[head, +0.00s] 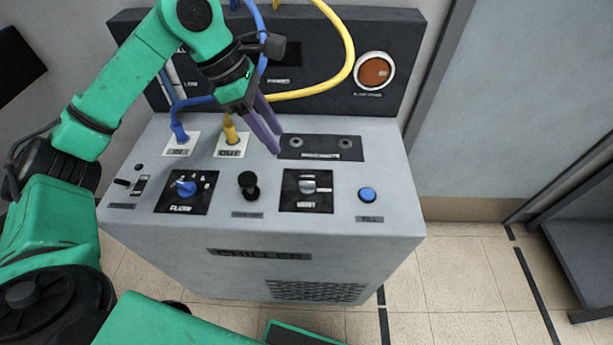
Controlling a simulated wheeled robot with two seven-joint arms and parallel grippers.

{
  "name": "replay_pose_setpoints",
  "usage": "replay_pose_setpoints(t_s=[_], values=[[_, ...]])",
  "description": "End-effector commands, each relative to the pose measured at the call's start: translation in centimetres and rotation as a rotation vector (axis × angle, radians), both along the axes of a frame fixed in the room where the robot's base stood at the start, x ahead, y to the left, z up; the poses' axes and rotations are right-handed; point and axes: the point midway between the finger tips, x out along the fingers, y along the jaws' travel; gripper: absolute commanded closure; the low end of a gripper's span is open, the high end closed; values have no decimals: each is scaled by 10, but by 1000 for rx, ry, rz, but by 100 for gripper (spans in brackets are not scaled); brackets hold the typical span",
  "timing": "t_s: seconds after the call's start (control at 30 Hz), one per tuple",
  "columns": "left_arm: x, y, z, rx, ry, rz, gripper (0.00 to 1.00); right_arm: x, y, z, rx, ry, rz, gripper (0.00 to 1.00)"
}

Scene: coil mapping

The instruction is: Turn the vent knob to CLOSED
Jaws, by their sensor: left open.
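The vent knob (307,186) is a small silver-grey knob on a black square plate on the chiller's sloping grey top. Its bar looks roughly crosswise; the position marks are too small to read. My left gripper (278,141) has two long purple fingers, open and empty. It hangs over the panel, above and a little left of the vent knob in the picture, apart from it. The fingers partly cover the left end of a black plate with two round sockets (320,147). My right gripper is not in view.
On the chiller (180,235), a blue flow knob (186,187), a black knob (249,185) and a blue fill button (367,195) flank the vent plate. A blue hose (181,130) and a yellow hose (348,60) rise near the gripper. An orange round lamp (375,72) is on the back panel.

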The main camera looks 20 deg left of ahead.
Motion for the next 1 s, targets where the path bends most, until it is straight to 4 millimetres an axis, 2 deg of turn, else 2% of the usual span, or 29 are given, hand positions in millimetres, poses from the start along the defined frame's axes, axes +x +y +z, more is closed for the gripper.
replay_pose_setpoints(t_s=[0.17, 0.4, 0.6, 0.73, 0.93, 0.97, 1.0], values=[[1, -11, -26, 0, 7, -3, 54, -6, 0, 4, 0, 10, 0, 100], [8, -36, -84, -3, 7, -2, 54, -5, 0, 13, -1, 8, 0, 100], [12, -51, -121, -3, 3, -2, 54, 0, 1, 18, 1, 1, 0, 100], [13, -54, -130, -2, 1, -2, 54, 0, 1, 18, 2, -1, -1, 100], [13, -54, -131, -2, 0, -1, 54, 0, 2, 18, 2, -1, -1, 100], [13, -54, -131, -2, 0, -1, 61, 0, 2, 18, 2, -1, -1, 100], [13, -54, -131, -2, 0, -1, 77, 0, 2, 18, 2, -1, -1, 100]])
